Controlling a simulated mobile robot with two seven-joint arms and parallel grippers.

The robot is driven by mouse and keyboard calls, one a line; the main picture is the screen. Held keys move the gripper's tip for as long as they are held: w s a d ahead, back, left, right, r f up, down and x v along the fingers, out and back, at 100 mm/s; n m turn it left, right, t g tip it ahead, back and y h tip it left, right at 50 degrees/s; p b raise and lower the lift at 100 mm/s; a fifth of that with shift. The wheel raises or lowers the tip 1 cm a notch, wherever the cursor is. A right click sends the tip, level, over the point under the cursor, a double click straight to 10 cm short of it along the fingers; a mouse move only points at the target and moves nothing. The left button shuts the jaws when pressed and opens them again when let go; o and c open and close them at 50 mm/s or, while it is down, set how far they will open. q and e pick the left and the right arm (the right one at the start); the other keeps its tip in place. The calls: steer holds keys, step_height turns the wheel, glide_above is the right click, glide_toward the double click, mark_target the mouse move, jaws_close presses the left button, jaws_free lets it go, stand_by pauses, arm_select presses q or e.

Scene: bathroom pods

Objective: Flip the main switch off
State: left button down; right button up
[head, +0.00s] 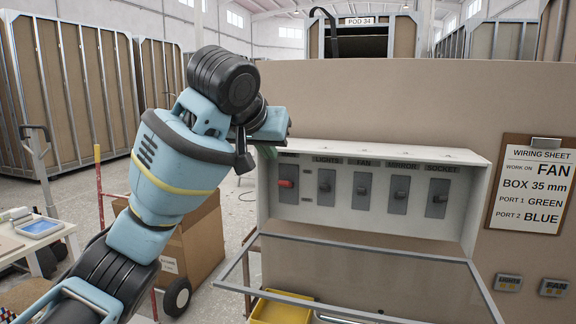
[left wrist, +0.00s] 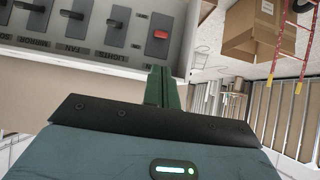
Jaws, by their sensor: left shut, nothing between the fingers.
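The open switch box (head: 468,205) on the panel wall holds a row of grey switches. The main switch (head: 286,184), with a red lever, is leftmost; its label is partly covered by my gripper. In the left wrist view, which is turned over, the red lever (left wrist: 160,34) shows past the fingertips, apart from them. I cannot tell for sure which way it is set. My left gripper (head: 266,151) is at the box's upper left corner, just above and left of the main switch. Its green fingers (left wrist: 167,84) are shut and empty. My right gripper is not in view.
The box's clear cover (head: 365,270) hangs open below it. Grey switches for lights (head: 326,187), fan (head: 364,187), mirror and socket stand to the right. A wiring sheet (head: 530,185) hangs at right. A yellow bin (head: 280,310) is below; a cardboard box (head: 195,245) stands left.

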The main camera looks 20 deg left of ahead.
mark_target(285, 184)
arm_select(q)
steer(key=shift+s+d, duration=0.15)
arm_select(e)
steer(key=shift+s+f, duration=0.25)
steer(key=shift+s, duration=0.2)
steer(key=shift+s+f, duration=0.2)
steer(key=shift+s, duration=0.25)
arm_select(q)
steer(key=x, duration=1)
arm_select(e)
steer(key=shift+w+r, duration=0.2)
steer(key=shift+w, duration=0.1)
arm_select(q)
steer(key=shift+a, duration=0.2)
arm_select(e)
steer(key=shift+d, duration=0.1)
